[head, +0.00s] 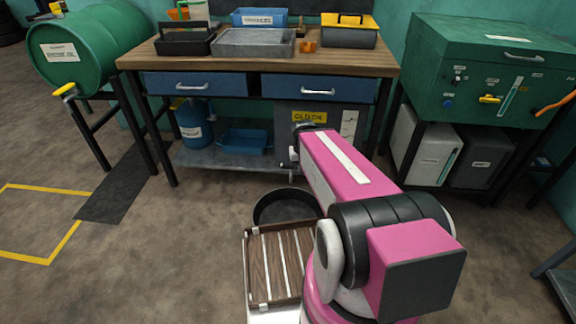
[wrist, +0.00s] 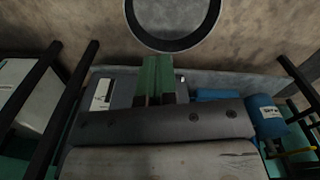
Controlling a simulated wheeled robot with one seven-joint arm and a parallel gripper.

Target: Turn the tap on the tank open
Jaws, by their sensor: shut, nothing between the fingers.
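The tank is a green drum (head: 95,45) lying on a dark stand at the far left of the head view. Its yellow tap (head: 65,91) sticks out low on the front end, below a white label. In the wrist view my gripper's green fingers (wrist: 158,62) are together and empty, in front of the workbench's lower part. In the head view my pink arm hides the gripper, which is well to the right of the tap and apart from it.
A workbench (head: 285,62) with trays stands at the back. Under it are a blue container (head: 193,122) and a grey cabinet (head: 345,118). A green box (head: 485,70) with a yellow lever stands right. A black pan (head: 285,205) is near my base. Floor at left is open.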

